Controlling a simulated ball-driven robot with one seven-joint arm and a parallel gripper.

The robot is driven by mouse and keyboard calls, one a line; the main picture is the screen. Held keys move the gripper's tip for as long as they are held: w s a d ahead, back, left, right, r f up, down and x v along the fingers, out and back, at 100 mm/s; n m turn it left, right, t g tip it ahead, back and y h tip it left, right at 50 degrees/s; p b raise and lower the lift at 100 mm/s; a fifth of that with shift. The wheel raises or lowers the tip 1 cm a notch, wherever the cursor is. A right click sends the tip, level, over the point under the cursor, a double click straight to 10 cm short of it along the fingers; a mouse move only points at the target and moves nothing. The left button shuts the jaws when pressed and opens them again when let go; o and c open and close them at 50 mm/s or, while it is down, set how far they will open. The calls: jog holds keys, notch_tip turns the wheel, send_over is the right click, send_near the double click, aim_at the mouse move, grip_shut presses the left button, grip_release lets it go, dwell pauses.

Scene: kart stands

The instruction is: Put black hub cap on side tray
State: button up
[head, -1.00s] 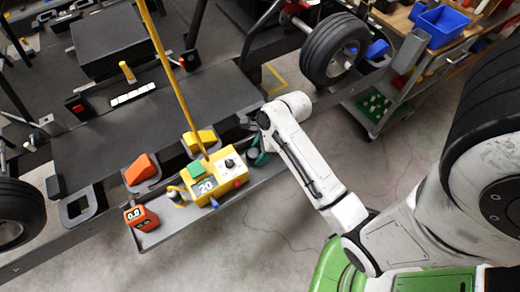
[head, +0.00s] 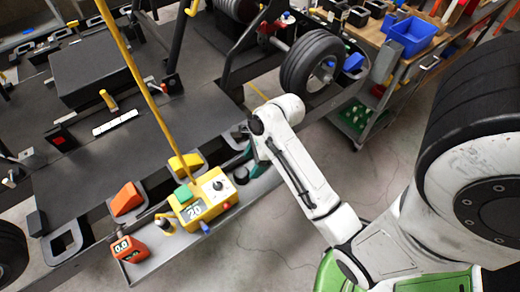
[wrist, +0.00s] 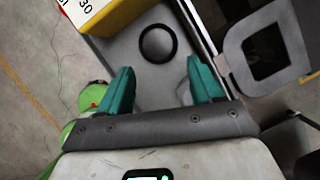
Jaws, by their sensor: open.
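A round black hub cap (wrist: 158,43) with a dark rim and greyer middle lies flat on the grey side tray (wrist: 125,55) in the wrist view. In the head view it is a small dark round shape (head: 242,173) near the right end of the tray (head: 150,268). My gripper (wrist: 161,84), with teal fingers, is open and empty. The hub cap lies beyond the fingertips and appears apart from them. In the head view my gripper (head: 253,165) is by the tray's right end, partly hidden by my arm.
A yellow box with dials (head: 205,200) stands on the tray beside the hub cap, with an orange gauge (head: 129,249) at the tray's left end. A black square-holed bracket (wrist: 265,48) borders the tray. A kart wheel (head: 312,63) and a trolley with a blue bin (head: 412,37) stand behind.

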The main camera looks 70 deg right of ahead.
jog(key=v, duration=0.7)
jog(key=s+a+f+n+g+h, duration=0.1)
jog(key=a+n, duration=0.5)
jog(key=n, duration=0.8)
jog(key=s+a+f+n+g+h, duration=0.1)
jog(key=a+f+n, duration=0.4)
jog(key=n, duration=0.9)
jog(key=s+a+h, duration=0.1)
jog(key=s+a, duration=0.1)
jog(key=shift+s+a+n+g, duration=0.15)
jog(key=shift+s+n+g, duration=0.1)
jog(key=shift+n+g, duration=0.15)
